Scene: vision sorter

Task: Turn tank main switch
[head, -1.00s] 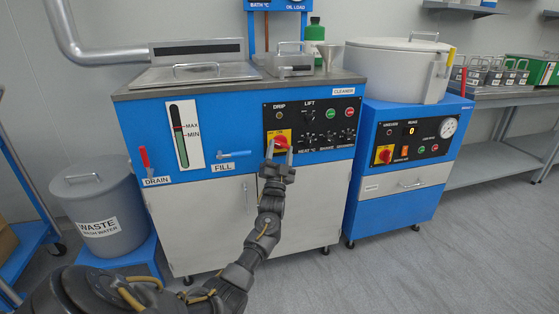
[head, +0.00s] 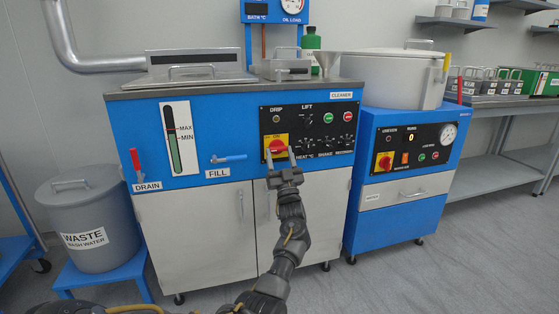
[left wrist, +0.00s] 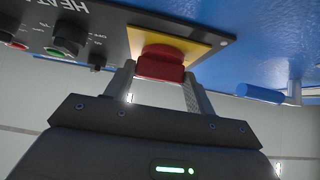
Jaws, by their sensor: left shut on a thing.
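The main switch is a red knob (head: 277,147) on a yellow plate, at the left end of the black control panel (head: 308,118) on the blue cleaner tank. My left gripper (head: 280,157) reaches up to it from below. In the left wrist view the red knob (left wrist: 160,68) sits between the two fingertips of the left gripper (left wrist: 158,80), which is shut on it. The yellow plate (left wrist: 182,45) shows behind the knob. The knob's exact angle is hard to read, as the fingers partly cover it. My right gripper is not in view.
A blue fill lever (head: 230,159) and a red drain lever (head: 136,160) are on the tank front, left of the switch. Other knobs and buttons sit close to its right. A grey waste bin (head: 92,215) stands left, a second blue machine (head: 398,225) right.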

